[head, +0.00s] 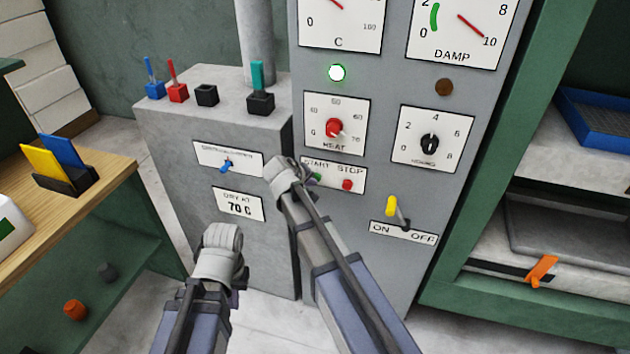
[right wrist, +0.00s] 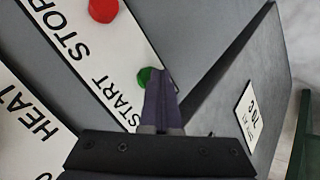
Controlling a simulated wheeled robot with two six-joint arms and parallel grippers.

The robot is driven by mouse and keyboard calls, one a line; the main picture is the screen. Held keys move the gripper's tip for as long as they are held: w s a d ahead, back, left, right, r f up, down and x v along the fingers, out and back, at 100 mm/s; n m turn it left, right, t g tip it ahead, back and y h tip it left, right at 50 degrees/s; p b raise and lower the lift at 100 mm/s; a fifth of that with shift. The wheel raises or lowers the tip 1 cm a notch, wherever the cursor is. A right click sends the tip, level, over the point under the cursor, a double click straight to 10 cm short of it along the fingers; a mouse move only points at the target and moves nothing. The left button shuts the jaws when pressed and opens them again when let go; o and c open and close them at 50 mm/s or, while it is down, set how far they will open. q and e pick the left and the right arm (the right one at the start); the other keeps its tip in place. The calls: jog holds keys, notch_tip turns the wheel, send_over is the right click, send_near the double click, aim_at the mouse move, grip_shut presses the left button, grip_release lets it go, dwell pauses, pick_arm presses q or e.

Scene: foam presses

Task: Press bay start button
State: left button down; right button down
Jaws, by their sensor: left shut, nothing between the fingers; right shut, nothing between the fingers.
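The green START button (head: 317,177) sits left of the red STOP button (head: 347,185) on a white plate on the grey panel. My right gripper (head: 289,172) is shut and empty, just left of the green button in the head view. In the right wrist view its closed fingertips (right wrist: 160,78) overlap the edge of the green button (right wrist: 147,76); whether they touch it I cannot tell. The red STOP button (right wrist: 103,10) is clear of the fingers. My left gripper (head: 221,243) is shut and empty, low in front of the grey cabinet.
A green lamp (head: 337,72) is lit and a brown lamp (head: 443,87) is dark. The red HEAT knob (head: 334,128), a black knob (head: 429,143) and a yellow ON/OFF lever (head: 391,207) are nearby. A wooden table (head: 90,195) stands left, a green rack (head: 450,250) right.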

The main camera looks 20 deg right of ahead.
jog(key=shift+s+a, duration=0.55)
jog(key=shift+s, duration=0.25)
jog(key=shift+s+a, duration=0.7)
jog(key=shift+s, duration=0.35)
jog(key=shift+s+a, duration=0.7)
jog(key=shift+s, duration=0.35)
jog(key=s+a+f+g+y+p, duration=0.1)
jog(key=s+a+g+y, duration=0.1)
jog(key=s+a, duration=0.4)
jog(key=s+a+f+g+y+p, duration=0.2)
jog(key=s+a+g+y, duration=0.1)
jog(key=s, duration=1.3)
jog(key=a+g, duration=0.1)
jog(key=a, duration=0.1)
jog(key=shift+s+a+f+n+g, duration=0.3)
jog(key=shift+s+a, duration=0.05)
